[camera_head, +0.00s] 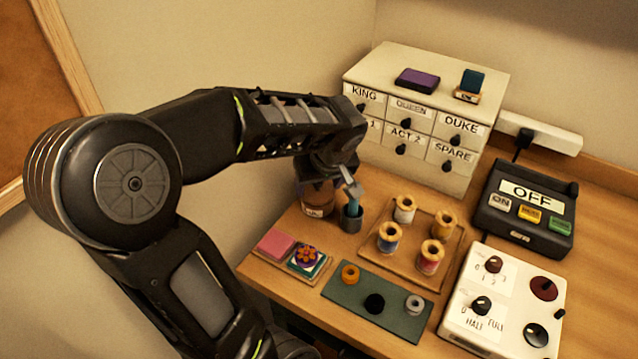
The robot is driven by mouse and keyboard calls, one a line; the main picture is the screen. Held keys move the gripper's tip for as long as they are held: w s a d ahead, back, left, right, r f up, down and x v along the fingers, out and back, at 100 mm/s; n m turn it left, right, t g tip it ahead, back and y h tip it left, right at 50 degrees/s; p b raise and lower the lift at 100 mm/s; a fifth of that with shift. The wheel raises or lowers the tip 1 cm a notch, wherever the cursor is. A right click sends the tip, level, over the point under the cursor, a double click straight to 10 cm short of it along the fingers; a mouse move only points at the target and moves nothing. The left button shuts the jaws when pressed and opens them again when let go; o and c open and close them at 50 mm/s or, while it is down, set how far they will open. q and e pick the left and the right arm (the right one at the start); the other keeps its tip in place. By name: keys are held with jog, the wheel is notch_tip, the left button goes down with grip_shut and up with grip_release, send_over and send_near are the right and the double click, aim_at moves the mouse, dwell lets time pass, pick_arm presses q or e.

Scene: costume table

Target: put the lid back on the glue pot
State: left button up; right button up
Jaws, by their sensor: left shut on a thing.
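The glue pot (316,205) is a brown jar with a pale label near the back left edge of the table. My left gripper (320,180) reaches in from the left and is right over the pot. It is shut on what seems to be the lid, mostly hidden by the hand. The pot's mouth is hidden too, so I cannot tell whether the lid touches the rim. Just right of the pot, a teal-handled brush (352,200) stands in a dark cup (351,221), close beside the hand. My right gripper is not in view.
A wooden tray (408,262) with several thread spools stands right of the cup. In front are a pink pad (276,244), a flower tile (306,258) and a green mat (350,294). A labelled drawer cabinet (465,182) stands behind. Control boxes fill the right.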

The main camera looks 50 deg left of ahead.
pick_arm(q)
jog(key=b, duration=0.2)
jog(key=shift+f+b, duration=0.15)
jog(key=shift+b, duration=0.25)
dwell(3.0)
dwell(0.3)
jog(key=o, duration=1.4)
jog(key=shift+o, duration=1)
jog(key=shift+r+p, duration=2.05)
jog(key=shift+r, duration=1.45)
jog(key=shift+c, duration=0.2)
grip_shut()
